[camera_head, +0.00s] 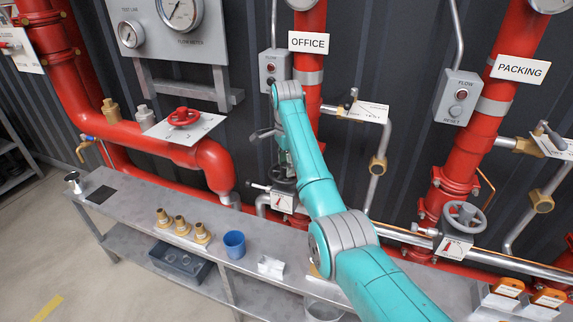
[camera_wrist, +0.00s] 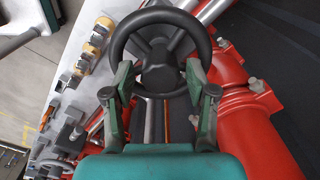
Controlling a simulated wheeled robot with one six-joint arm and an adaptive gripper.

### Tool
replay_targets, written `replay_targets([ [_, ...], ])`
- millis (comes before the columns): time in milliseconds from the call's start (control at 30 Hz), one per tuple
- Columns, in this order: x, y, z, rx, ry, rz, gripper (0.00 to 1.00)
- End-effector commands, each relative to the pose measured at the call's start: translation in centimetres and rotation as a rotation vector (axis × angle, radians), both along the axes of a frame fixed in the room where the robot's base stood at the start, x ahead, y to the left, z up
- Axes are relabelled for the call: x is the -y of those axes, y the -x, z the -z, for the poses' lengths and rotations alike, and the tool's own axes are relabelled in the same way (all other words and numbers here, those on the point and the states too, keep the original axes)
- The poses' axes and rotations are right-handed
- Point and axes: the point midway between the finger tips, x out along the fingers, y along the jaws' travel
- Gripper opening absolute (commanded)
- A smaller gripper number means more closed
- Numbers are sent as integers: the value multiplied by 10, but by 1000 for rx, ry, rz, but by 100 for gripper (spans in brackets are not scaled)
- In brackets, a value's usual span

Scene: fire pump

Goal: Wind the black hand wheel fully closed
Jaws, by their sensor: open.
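The black hand wheel (camera_wrist: 158,48) fills the upper middle of the wrist view, with its rim, spokes and hub visible. My gripper (camera_wrist: 158,74) is open, its two fingers apart at the left and right of the wheel's near part. The fingertips overlap the rim in the picture; I cannot tell whether they touch it. In the head view the wheel (camera_head: 281,172) is small and dark, partly hidden by my teal arm, below the OFFICE sign. My gripper there is largely hidden by the arm.
Red pipes (camera_head: 135,128) run along the dark wall. A grey hand wheel (camera_head: 465,215) is at the right, and a red one (camera_head: 183,117) is at the left. A metal bench (camera_head: 130,205) below holds brass fittings (camera_head: 181,224) and a blue cup (camera_head: 234,244).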

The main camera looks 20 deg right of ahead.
Motion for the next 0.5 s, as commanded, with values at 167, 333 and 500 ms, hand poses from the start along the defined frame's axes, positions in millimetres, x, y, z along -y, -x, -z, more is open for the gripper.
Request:
replay_targets([
  [167,0,0,0,0,0,-60,57],
  [333,0,0,0,0,0,-227,57],
  [500,0,0,0,0,0,-421,57],
])
